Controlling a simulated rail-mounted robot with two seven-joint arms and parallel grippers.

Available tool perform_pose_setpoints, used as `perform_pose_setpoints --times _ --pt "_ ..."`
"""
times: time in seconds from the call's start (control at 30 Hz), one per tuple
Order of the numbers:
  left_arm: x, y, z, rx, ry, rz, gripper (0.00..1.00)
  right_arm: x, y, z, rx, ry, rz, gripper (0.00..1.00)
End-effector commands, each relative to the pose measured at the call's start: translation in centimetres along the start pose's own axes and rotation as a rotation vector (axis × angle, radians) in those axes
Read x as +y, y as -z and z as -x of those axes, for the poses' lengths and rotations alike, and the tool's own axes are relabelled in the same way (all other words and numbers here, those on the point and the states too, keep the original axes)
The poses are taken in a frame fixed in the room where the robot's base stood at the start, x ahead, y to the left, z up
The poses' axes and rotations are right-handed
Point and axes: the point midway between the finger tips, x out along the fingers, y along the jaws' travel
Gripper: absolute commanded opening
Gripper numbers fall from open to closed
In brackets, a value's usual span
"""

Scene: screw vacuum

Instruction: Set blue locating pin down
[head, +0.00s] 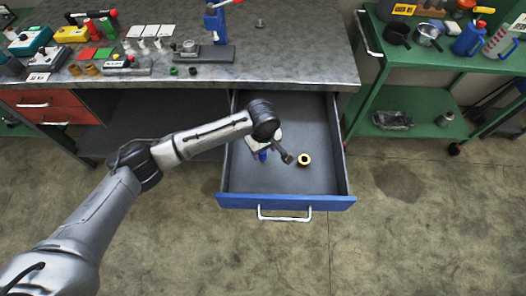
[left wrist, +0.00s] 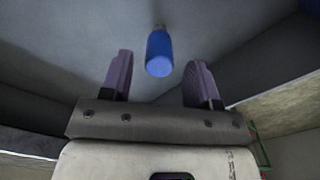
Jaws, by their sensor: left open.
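The blue locating pin (left wrist: 159,54) shows in the left wrist view just beyond and between the fingertips, clear of both fingers. In the head view a bit of blue (head: 263,155) shows under my wrist, over the open drawer (head: 286,202). My left gripper (left wrist: 157,78) is open, its two purple-grey fingers spread apart with a gap on each side of the pin. The wrist partly hides the gripper and pin in the head view. Whether the pin rests on the drawer floor is hard to tell. My right gripper is not in view.
The drawer walls and blue front surround the space. The workbench (head: 290,66) above holds many small parts. A green cart (head: 430,75) stands at the right. The drawer's right side is clear.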

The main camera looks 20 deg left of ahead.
Motion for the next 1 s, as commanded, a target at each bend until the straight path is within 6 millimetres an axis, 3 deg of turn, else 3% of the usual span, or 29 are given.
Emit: perform_pose_setpoints --times 0.1,0.4,0.6,1.0 --pt "0.0 0.0 2.8 0.000 -0.001 0.000 0.56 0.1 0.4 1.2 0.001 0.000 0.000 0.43" --pt "0.0 0.0 7.0 0.000 0.000 -0.001 0.56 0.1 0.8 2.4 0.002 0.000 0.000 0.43" --pt "0.0 0.0 8.1 -0.001 0.001 0.000 0.56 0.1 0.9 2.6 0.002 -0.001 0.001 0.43" --pt "0.0 0.0 8.2 -0.001 0.001 0.000 0.56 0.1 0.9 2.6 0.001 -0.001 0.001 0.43"
